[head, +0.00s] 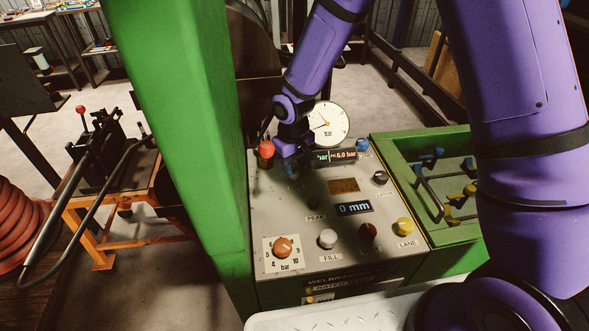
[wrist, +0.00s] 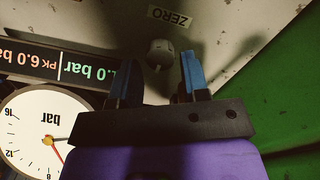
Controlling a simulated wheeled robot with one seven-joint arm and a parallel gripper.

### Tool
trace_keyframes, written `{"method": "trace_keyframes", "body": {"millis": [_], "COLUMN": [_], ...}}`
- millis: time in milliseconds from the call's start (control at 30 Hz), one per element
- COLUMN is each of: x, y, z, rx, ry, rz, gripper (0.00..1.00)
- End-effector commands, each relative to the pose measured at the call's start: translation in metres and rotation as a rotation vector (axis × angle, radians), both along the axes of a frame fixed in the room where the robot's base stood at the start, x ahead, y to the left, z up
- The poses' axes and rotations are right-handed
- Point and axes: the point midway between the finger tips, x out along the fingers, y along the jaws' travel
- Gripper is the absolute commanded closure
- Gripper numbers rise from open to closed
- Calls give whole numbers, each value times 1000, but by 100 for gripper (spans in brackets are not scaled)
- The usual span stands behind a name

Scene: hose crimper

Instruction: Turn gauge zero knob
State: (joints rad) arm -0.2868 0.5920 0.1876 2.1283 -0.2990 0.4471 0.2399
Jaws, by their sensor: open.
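The zero knob (wrist: 160,53) is a small grey round knob on the panel beside a label reading ZERO (wrist: 170,17), which appears upside down in the wrist view. My gripper (wrist: 157,68) is open, with one blue-tipped finger towards each side of the knob. The wrist view does not settle whether the fingers touch it or how far above the panel they are. In the head view my gripper (head: 297,168) is low over the upper left of the panel and hides the knob. The white dial gauge (head: 328,123) stands behind; its face also shows in the wrist view (wrist: 25,125).
A red-topped knob (head: 266,149) stands just left of my gripper, beside a green post (head: 180,130). A lit bar display (head: 342,156) is to the right. Several other knobs, including an orange one (head: 283,248), sit lower on the grey panel (head: 290,215). A green tray (head: 400,160) is at right.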

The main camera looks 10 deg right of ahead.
Motion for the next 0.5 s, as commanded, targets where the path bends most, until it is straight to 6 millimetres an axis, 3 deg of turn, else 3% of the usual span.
{"method": "trace_keyframes", "body": {"millis": [200,500], "x": [0,1], "y": [0,-1], "z": [-21,-24], "rx": [0,0], "ry": [0,-1], "rz": [0,0], "gripper": [58,58]}}
